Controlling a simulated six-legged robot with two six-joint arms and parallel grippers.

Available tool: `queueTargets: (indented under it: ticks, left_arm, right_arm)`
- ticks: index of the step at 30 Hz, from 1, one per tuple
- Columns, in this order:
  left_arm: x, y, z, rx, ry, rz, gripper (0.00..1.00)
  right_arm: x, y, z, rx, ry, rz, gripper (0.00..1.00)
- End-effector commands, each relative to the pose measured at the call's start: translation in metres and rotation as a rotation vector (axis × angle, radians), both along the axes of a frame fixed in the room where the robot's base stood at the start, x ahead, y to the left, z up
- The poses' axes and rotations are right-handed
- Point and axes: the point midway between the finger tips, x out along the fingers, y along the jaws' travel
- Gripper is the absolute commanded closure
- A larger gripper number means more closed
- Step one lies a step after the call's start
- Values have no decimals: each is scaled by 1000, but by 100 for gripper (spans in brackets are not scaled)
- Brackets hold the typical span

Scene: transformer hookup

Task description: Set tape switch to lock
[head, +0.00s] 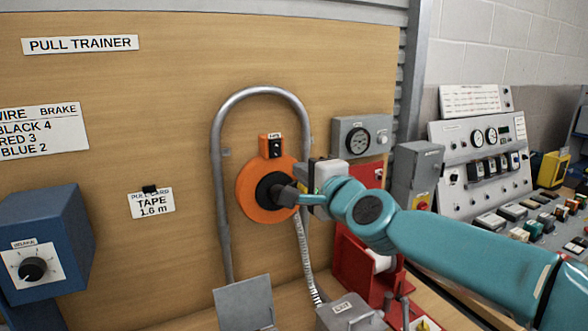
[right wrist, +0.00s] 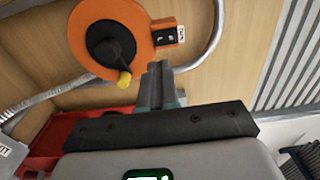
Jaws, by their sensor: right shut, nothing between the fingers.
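The orange tape reel (head: 250,205) with a black hub is mounted on the wooden board, in front of a bent grey pipe. The tape switch (head: 272,146), a small black rocker in an orange housing, sits at the reel's top. In the right wrist view the switch (right wrist: 167,39) lies at the reel's (right wrist: 92,20) right edge, beyond my fingertips. My right gripper (head: 284,194) is shut and empty, in front of the reel's hub in the head view. In the right wrist view its closed fingers (right wrist: 160,72) are apart from the switch. The switch's lettering is too small to read.
A yellow-tipped crank knob (right wrist: 125,78) projects beside my fingers. The grey pipe (head: 218,180) arches around the reel. A grey dial box (head: 362,137) is right of the switch, and a red stand (head: 352,262) is below.

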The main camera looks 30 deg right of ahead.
Motion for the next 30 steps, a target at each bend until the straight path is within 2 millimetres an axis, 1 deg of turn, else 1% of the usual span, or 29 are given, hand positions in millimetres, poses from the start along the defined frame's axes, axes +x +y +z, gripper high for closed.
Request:
queueTargets:
  ticks: [1,3,6,9,13,26,28,30]
  left_arm:
    - [0,0,-1,0,0,0,29]
    - [0,0,-1,0,0,0,29]
    - [0,0,-1,0,0,0,29]
    - [0,0,-1,0,0,0,29]
    - [0,0,-1,0,1,0,29]
    - [0,0,-1,0,1,0,29]
    - [0,0,3,0,1,0,29]
    - [0,0,14,0,1,0,29]
  right_arm:
    - [-10,0,0,0,-1,0,100]
    - [-21,1,0,0,-1,-1,100]
    - [-32,1,-1,0,0,-1,100]
    - [-39,2,-1,-1,0,-1,100]
    - [-42,2,-1,0,1,-1,100]
    - [-43,3,-1,0,0,-1,100]
    - [-43,3,2,0,0,-1,100]
    - [-43,2,14,0,0,-1,100]
